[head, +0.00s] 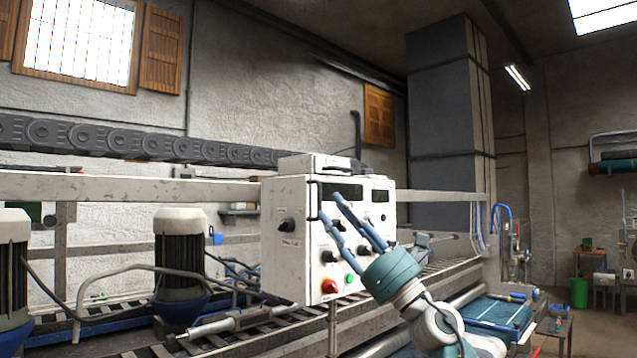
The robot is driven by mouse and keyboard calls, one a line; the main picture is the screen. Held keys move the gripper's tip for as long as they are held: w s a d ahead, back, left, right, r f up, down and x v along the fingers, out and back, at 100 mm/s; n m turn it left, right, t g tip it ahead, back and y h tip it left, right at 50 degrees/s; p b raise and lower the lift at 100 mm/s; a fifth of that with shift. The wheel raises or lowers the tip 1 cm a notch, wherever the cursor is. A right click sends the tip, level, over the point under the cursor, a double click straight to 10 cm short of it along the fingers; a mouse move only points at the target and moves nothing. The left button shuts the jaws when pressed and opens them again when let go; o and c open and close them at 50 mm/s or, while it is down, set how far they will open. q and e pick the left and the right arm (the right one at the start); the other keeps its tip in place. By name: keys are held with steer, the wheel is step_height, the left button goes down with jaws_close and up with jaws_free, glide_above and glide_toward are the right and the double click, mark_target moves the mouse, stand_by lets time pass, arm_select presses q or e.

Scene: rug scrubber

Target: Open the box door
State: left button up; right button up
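The white control box (287,257) stands in the middle of the head view, mounted on the machine frame. Its front face, the door (376,212), looks shut and carries dark displays, knobs, a green button and a red button. A thin dark handle (313,201) sits near the door's left edge. My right gripper (330,206), teal with blue-grey fingers, is in front of the door, pointing up and left. Its fingers are apart with nothing seen between them. The fingertips are just right of the handle; I cannot tell whether they touch it. My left gripper is not in view.
Motors (181,255) with dark ribbed bodies and pale caps stand left of the box. A long metal rail (130,188) runs behind it. Rollers and a conveyor with a blue-green surface (497,313) lie at lower right. A green bin (579,292) stands far right.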

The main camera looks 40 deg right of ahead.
mark_target(318, 195)
steer(key=p+x, duration=0.2)
steer(key=x, duration=0.3)
steer(key=shift+w+a, duration=0.15)
steer(key=shift+w, duration=0.2)
steer(key=shift+w+a+r+p, duration=0.1)
steer(key=shift+w+r+p, duration=0.3)
steer(key=shift+p, duration=0.15)
steer(key=shift+f, duration=0.1)
steer(key=shift+c, duration=0.5)
jaws_close()
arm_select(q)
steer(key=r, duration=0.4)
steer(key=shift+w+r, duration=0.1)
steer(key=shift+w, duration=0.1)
